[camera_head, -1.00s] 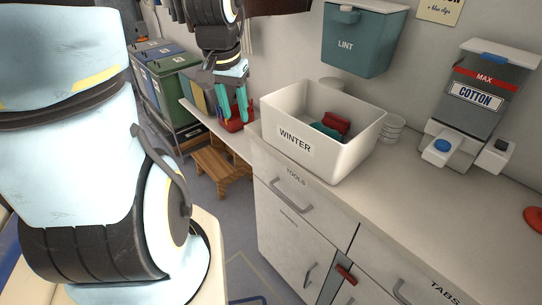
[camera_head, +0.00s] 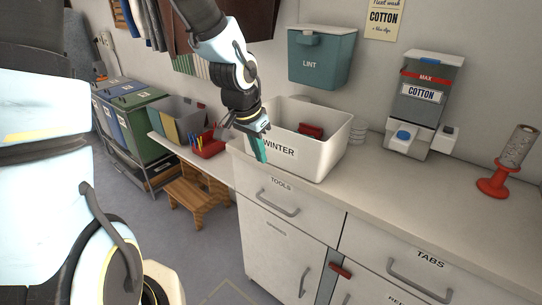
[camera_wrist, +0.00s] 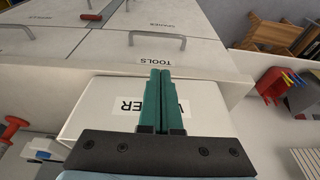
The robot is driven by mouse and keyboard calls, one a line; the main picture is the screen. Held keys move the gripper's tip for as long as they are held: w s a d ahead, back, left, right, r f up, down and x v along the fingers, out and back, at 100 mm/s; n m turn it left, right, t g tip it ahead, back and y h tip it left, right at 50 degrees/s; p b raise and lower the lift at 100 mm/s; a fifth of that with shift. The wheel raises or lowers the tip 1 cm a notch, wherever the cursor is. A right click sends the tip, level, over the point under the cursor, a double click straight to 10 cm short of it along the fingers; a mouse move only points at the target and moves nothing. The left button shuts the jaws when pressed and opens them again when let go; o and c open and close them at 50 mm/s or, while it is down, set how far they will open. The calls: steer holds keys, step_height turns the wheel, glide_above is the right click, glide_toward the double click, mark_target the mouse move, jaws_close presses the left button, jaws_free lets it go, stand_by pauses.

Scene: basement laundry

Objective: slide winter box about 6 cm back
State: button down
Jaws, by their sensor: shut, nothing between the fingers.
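The winter box (camera_head: 318,160) is a white open bin with a WINTER label on its front, standing on the counter above the TOOLS drawer. Red and dark items show inside it. My gripper (camera_head: 260,152) is shut and empty, its teal fingers pointing down at the left part of the box's front face, over the start of the label. In the wrist view the shut fingers (camera_wrist: 161,85) lie across the middle of the label on the box (camera_wrist: 100,112). I cannot tell whether the fingertips touch the box.
A red caddy (camera_head: 207,143) sits left of the box. The counter's front right is clear.

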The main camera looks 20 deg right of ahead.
mark_target(272, 152)
steer(key=d+f, duration=0.1)
steer(key=w+d+f, duration=0.1)
steer(key=shift+w+d+f+p, duration=0.1)
steer(key=shift+w+d+p, duration=0.1)
steer(key=shift+d+p, duration=0.15)
steer(key=shift+w+d+f, duration=0.1)
steer(key=shift+w+d, duration=0.4)
steer(key=shift+d, duration=0.2)
steer(key=w+d, duration=0.1)
steer(key=d, duration=0.1)
steer(key=w+d, duration=0.2)
steer(key=d, duration=0.1)
steer(key=shift+d, duration=0.35)
steer(key=shift+a, duration=0.1)
